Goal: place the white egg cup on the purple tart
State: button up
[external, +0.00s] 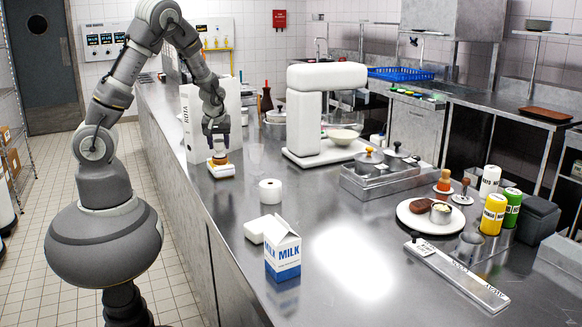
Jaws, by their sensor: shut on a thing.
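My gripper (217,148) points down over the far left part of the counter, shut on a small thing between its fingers. The fingers mostly hide that thing; its shape and colour are too small to make out. Right below the fingertips is a small item (220,171) with a white, squarish lower part and an orange-yellow upper part. I cannot tell whether the held thing touches it. I cannot pick out the white egg cup or the purple tart with certainty at this size.
A white cylinder (270,191), a white block (260,229) and a milk carton (283,256) stand nearer on the counter (350,262). A tall white carton (190,120) stands close beside my gripper. A white mixer (318,112) and a plate (410,222) are to the right.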

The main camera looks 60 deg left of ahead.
jog(key=shift+f, duration=0.1)
jog(key=o, duration=1)
jog(key=shift+o, duration=0.2)
jog(key=p+v, duration=0.5)
jog(key=v, duration=0.7)
